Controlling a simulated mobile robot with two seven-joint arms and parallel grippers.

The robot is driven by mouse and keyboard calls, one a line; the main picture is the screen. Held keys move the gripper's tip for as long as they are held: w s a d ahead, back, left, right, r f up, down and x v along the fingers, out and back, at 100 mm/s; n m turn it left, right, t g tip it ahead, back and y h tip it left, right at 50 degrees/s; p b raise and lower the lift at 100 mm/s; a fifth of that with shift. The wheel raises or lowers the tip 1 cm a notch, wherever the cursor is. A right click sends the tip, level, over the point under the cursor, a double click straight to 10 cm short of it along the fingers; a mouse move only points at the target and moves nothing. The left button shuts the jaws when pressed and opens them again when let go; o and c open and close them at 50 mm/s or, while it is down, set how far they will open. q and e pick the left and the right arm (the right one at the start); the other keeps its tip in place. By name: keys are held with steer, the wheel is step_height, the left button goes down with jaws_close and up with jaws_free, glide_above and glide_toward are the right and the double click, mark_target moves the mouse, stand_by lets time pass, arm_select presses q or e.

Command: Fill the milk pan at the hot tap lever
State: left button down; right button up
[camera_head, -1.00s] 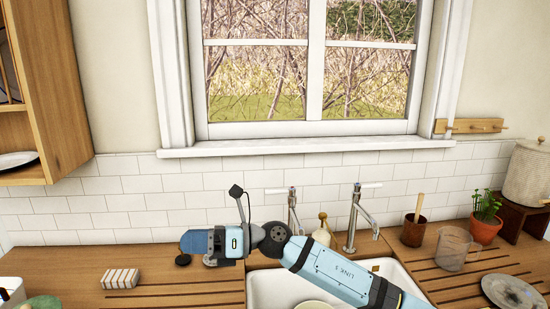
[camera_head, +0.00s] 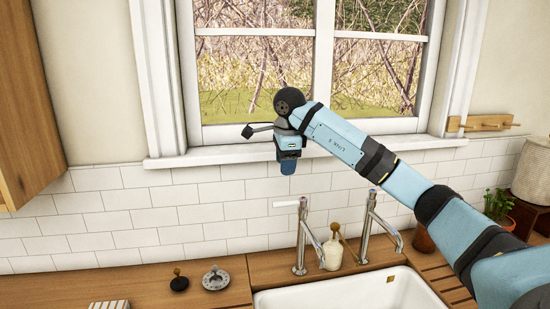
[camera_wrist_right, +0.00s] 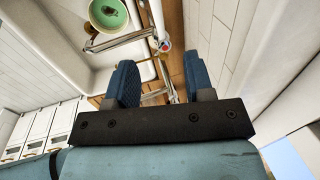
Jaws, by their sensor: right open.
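My left gripper is out of view.
The white sink (camera_head: 340,291) lies in front of the taps. A strainer (camera_head: 215,279) and black plug (camera_head: 179,282) lie on the left counter. The window sill (camera_head: 220,154) is behind the gripper.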

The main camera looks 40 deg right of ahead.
mark_target(283, 202)
steer(key=f, duration=0.4)
steer(key=w+f+p, duration=0.1)
steer(key=f, duration=0.3)
steer(key=w+d+f+p, duration=0.1)
steer(key=f, duration=0.4)
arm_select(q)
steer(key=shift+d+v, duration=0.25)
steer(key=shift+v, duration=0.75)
arm_select(e)
steer(key=shift+s, duration=0.1)
